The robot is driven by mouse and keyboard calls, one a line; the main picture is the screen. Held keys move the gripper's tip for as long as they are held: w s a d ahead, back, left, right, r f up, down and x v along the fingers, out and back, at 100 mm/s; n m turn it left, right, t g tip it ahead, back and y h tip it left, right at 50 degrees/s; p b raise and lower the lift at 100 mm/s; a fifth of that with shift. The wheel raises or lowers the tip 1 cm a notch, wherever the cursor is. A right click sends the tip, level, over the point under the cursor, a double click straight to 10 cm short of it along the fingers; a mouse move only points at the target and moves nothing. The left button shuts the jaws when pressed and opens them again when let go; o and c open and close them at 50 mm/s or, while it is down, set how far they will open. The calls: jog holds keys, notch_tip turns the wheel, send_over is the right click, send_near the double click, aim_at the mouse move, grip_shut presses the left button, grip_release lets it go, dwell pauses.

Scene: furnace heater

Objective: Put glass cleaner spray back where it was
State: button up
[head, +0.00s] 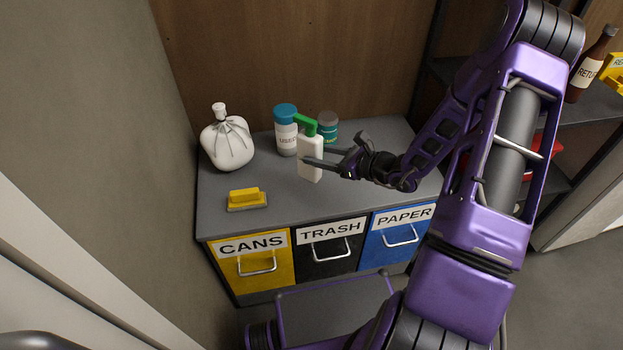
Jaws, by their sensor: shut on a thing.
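The glass cleaner spray (311,162) is a white bottle with a green spray head. It is upright in the head view, over the grey counter top (263,179). My gripper (311,160) reaches in from the right and is shut on the bottle's body. I cannot tell whether the bottle's base touches the counter. A white container with a blue lid (286,130) stands just behind it to the left, and a small teal jar (328,126) stands behind it to the right.
Below are drawers labelled CANS (252,266), TRASH (331,249) and PAPER (400,236). A shelf at right holds a brown bottle (588,68). The counter's front middle is clear.

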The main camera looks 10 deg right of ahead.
aim_at(321, 172)
jog(key=shift+f+b, duration=0.5)
jog(key=shift+f, duration=2.6)
jog(key=shift+f, duration=0.1)
jog(key=shift+o, duration=1.2)
jog(key=shift+f, duration=0.1)
jog(key=o, duration=0.5)
jog(key=shift+c, duration=0.2)
jog(key=shift+r, duration=0.2)
jog(key=p+v, duration=0.1)
jog(key=v, duration=1.1)
jog(key=shift+s+f, duration=0.1)
